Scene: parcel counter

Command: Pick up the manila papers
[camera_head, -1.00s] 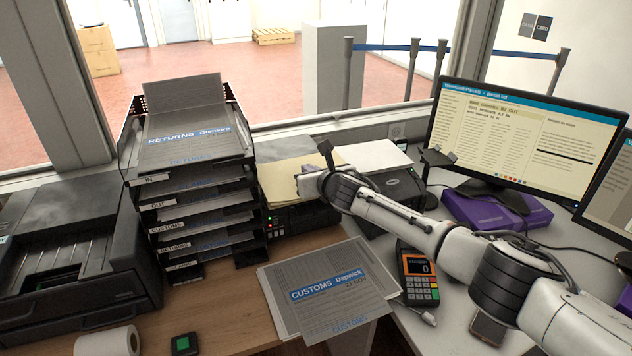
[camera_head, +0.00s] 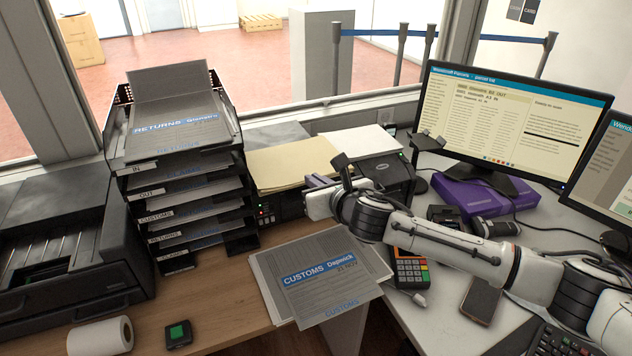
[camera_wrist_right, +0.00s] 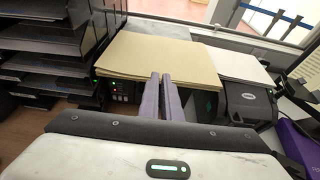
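The manila papers (camera_head: 290,163) lie as a flat stack on a dark device between the tray tower and a small printer. They also show in the right wrist view (camera_wrist_right: 160,57), wide and flat. My right gripper (camera_head: 313,181) is at the front right edge of the stack, its fingers pointing towards it. In the wrist view its two purple-grey fingers (camera_wrist_right: 161,85) are close together, with no paper seen between them. Their tips overlap the stack's front edge in the picture; I cannot tell whether they touch it. My left gripper is not in view.
The black tray tower (camera_head: 190,190) stands left of the papers. A black printer (camera_head: 380,172) with white paper (camera_head: 358,142) is at their right. Customs sheets (camera_head: 322,275) lie in front, beside a card terminal (camera_head: 411,270). The monitor (camera_head: 510,125) stands farther right.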

